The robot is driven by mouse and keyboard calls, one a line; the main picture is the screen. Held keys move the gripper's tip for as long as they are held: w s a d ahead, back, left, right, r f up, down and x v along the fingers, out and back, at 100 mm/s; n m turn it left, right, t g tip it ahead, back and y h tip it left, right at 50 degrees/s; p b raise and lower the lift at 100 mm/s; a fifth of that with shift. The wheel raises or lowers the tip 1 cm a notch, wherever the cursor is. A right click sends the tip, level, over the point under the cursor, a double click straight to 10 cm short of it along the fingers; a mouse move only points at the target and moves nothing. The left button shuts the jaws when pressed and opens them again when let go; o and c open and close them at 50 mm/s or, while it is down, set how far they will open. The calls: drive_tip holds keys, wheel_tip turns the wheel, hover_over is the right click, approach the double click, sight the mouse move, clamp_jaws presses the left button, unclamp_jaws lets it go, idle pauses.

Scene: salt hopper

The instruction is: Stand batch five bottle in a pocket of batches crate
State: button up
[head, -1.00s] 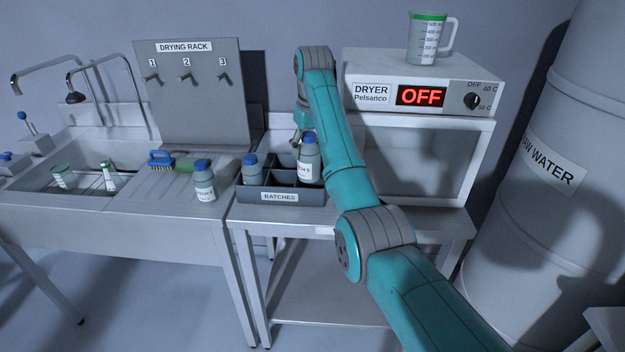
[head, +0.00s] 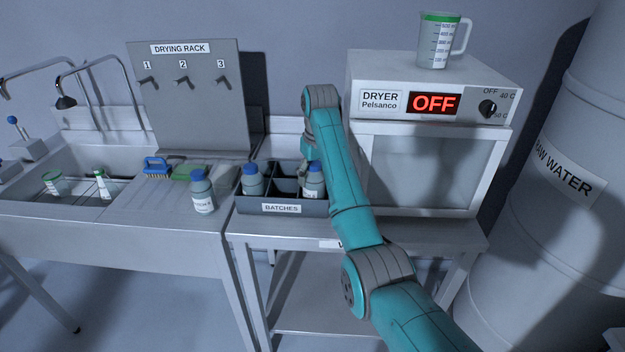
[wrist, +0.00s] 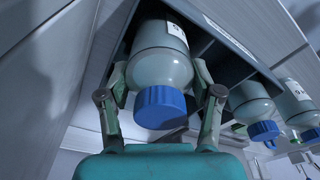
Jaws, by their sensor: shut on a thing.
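The bottle in my gripper (wrist: 160,76) is grey with a blue cap and a white label; it also shows in the head view (head: 314,183). Its label is too small to read surely, so I take it as the batch five bottle. My gripper's fingers close on both sides of it below the cap. It stands upright in the right part of the dark batches crate (head: 246,206), its lower end hidden behind the front wall. Whether it touches the pocket floor cannot be seen. In the head view my arm partly hides bottle and gripper.
Another blue-capped bottle (head: 252,181) stands in the crate's left front pocket. A third bottle (head: 202,192) stands on the drainboard left of the crate. The dryer (head: 430,95) stands close at the right. Middle pockets look empty.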

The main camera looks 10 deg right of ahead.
drive_tip(key=shift+f, duration=0.75)
drive_tip(key=shift+f, duration=0.1)
drive_tip(key=o, duration=1.4)
